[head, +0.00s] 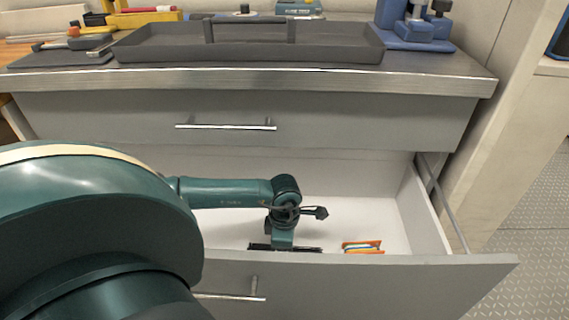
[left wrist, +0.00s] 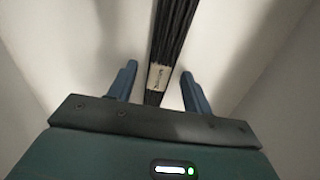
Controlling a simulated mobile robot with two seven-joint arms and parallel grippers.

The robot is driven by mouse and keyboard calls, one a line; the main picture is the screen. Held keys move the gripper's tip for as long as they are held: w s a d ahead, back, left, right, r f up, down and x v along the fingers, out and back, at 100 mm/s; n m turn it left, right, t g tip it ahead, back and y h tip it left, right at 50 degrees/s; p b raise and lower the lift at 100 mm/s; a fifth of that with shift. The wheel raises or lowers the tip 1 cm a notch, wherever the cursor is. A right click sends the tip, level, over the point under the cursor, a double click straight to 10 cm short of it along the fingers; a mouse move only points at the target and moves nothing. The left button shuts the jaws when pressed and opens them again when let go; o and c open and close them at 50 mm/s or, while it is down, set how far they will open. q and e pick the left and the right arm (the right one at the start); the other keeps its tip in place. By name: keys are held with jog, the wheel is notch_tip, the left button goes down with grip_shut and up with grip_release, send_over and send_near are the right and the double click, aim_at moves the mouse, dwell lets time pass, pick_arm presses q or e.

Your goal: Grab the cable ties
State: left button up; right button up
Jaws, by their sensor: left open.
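The cable ties are a long black bundle with a pale printed band around it. In the left wrist view, the bundle (left wrist: 172,35) runs lengthwise between the two blue fingers of my left gripper (left wrist: 159,70), with a gap on each side. The gripper is open. In the head view, the black bundle (head: 308,249) lies in the open lower drawer, directly below my left wrist and close behind the drawer front. The fingers are hard to make out there. My right gripper is not in view.
The lower drawer (head: 410,277) is pulled out, with bare white floor around the bundle. A small orange, green and red item (head: 362,247) lies to its right. The upper drawer (head: 330,118) is shut. A dark tray (head: 340,45) sits on the counter above among tools.

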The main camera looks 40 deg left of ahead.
pick_arm(q)
jog(key=shift+f, duration=0.3)
jog(key=shift+c, duration=0.3)
jog(key=c, duration=1)
